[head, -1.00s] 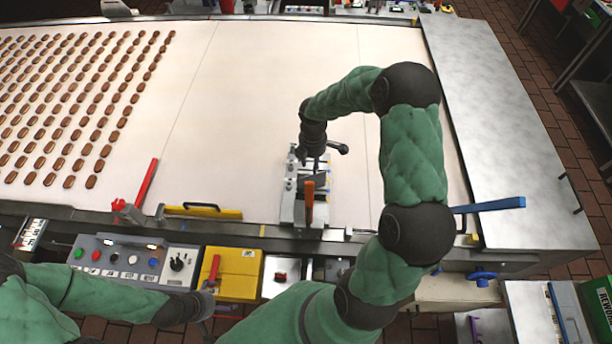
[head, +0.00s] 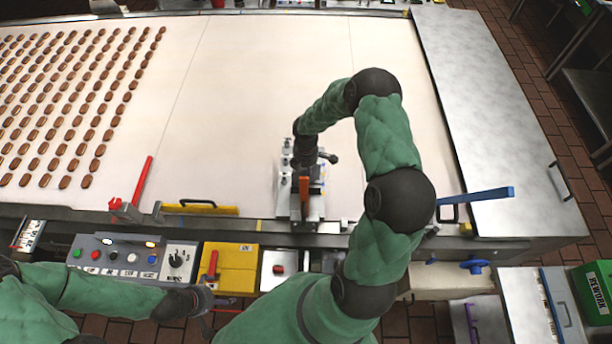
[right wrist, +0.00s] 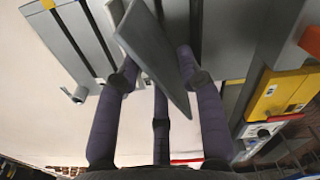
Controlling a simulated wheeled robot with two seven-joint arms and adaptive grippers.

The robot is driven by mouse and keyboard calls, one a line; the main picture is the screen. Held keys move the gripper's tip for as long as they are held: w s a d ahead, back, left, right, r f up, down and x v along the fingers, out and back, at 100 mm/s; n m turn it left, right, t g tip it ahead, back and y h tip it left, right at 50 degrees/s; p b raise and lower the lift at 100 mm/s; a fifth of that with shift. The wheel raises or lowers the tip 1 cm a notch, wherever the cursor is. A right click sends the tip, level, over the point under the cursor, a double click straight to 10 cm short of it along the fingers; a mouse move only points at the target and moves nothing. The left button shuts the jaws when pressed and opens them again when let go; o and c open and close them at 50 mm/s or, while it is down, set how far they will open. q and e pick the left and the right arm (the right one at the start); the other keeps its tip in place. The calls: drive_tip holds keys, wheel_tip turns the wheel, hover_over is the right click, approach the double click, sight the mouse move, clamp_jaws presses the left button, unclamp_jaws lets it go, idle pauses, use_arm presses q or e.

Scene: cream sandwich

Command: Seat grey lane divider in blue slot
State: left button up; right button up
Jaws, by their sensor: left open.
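My right gripper (head: 305,163) is over the grey slotted fixture (head: 286,207) at the belt's near edge. In the right wrist view its purple fingers (right wrist: 158,85) surround the grey lane divider (right wrist: 150,55), a flat plate that lies tilted between them. It looks gripped, though the contact is partly hidden. Dark slots run in the fixture (right wrist: 100,55) beneath, one with a yellow mark and one with a small blue mark (right wrist: 86,3) at the top edge. I cannot tell whether the divider touches a slot. My left gripper (head: 207,300) is open and empty near the control panel.
An orange-handled lever (head: 304,190) stands at the fixture's front. A yellow bar (head: 200,209) and a red lever (head: 143,180) lie to the left. A yellow box (head: 235,272) and control panel (head: 120,262) are in front. Brown pieces cover the belt's left; its middle is clear.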

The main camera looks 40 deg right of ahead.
clamp_jaws()
